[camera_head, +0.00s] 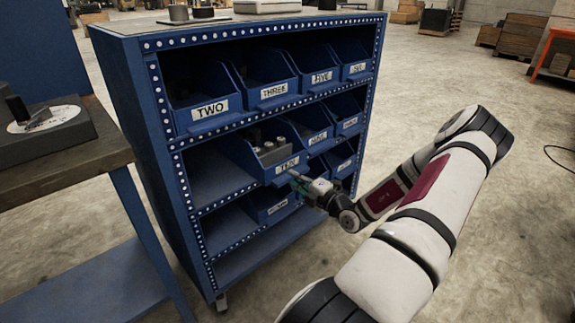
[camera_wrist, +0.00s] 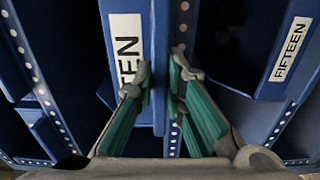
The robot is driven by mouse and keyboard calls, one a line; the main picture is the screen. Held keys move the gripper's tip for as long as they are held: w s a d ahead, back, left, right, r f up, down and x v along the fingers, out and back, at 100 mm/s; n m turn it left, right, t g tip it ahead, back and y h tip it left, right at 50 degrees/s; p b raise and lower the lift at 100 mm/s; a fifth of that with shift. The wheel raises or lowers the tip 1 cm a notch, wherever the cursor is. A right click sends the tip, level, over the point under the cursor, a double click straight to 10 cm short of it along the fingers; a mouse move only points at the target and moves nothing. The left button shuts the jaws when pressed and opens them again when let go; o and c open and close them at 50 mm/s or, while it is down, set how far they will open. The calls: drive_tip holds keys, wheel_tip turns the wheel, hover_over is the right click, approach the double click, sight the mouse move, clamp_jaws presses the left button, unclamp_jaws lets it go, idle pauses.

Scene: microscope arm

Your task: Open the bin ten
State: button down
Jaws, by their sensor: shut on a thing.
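Bin ten (camera_head: 264,172) is a blue open-topped bin with a white TEN label, in the middle row of the blue shelf rack. Dark parts with light tops stand inside it. Its front seems to jut a little past the shelf edge. My gripper (camera_head: 297,178) reaches in from the right to the bin's lower front. In the wrist view, the label (camera_wrist: 125,50) is turned sideways, and the green-padded fingers of my gripper (camera_wrist: 161,78) are closed on the bin's front lip, one on each side.
The rack (camera_head: 160,120) has a row of bins above, including TWO (camera_head: 210,108) and THREE (camera_head: 274,90). The slot left of bin ten is empty. Bin FIFTEEN (camera_wrist: 290,48) shows at right in the wrist view. A workbench (camera_head: 75,160) stands at left; the floor at right is open.

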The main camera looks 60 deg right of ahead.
drive_tip(key=p+v, duration=0.5)
drive_tip(key=v, duration=0.5)
drive_tip(key=shift+s, duration=0.35)
drive_tip(key=shift+a, duration=0.1)
drive_tip(key=c, duration=1.6)
unclamp_jaws()
drive_tip(key=shift+c, duration=0.2)
drive_tip(key=v, duration=1.2)
